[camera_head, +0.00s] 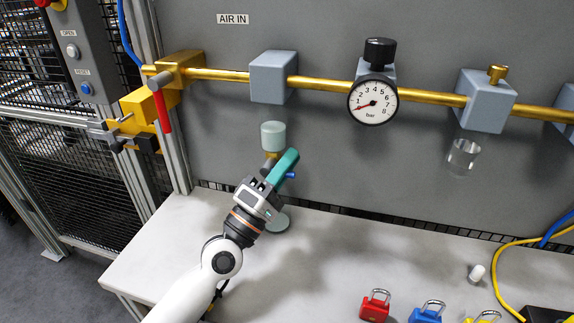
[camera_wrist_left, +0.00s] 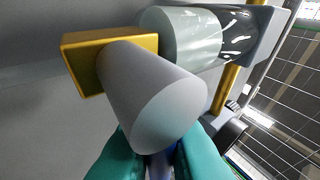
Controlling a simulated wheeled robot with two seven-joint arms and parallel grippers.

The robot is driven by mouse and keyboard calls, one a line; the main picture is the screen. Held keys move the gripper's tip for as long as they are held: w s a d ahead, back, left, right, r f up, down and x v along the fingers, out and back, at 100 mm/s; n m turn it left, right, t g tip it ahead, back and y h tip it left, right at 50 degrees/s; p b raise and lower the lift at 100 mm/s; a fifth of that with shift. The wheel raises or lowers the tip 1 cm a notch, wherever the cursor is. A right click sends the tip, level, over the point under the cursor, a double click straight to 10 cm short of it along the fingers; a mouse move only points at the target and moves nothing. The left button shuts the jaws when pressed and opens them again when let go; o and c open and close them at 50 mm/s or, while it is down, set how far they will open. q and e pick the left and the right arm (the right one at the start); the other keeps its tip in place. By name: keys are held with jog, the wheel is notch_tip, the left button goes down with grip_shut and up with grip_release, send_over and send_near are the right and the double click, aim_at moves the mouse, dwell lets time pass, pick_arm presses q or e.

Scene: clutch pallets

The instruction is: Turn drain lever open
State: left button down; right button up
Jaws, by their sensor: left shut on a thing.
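My left gripper (camera_head: 284,170) has teal fingers and reaches up from the lower left, just below the pale green bowl (camera_head: 273,135) under the first grey block. It is shut on the small blue drain lever (camera_head: 291,175), whose end sticks out at the right of the fingers. In the left wrist view the blue lever (camera_wrist_left: 160,165) lies between the teal fingers, mostly hidden. A light grey cylinder (camera_wrist_left: 150,95) stands in front of the brass drain fitting (camera_wrist_left: 82,60), close to the fingertips. The lever's exact angle is hard to tell. My right gripper is not in view.
A brass pipe (camera_head: 222,75) with grey blocks and a pressure gauge (camera_head: 373,102) runs above. A red-handled valve (camera_head: 162,110) is at the left. A round pale dish (camera_head: 278,221) is below the gripper. Padlocks (camera_head: 375,308) lie at the front right of the pale bench (camera_head: 150,245).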

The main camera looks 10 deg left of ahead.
pick_arm(q)
jog(key=c, duration=1.8)
grip_release()
jog(key=shift+f, duration=0.1)
jog(key=b+v, duration=0.5)
jog(key=v, duration=0.7)
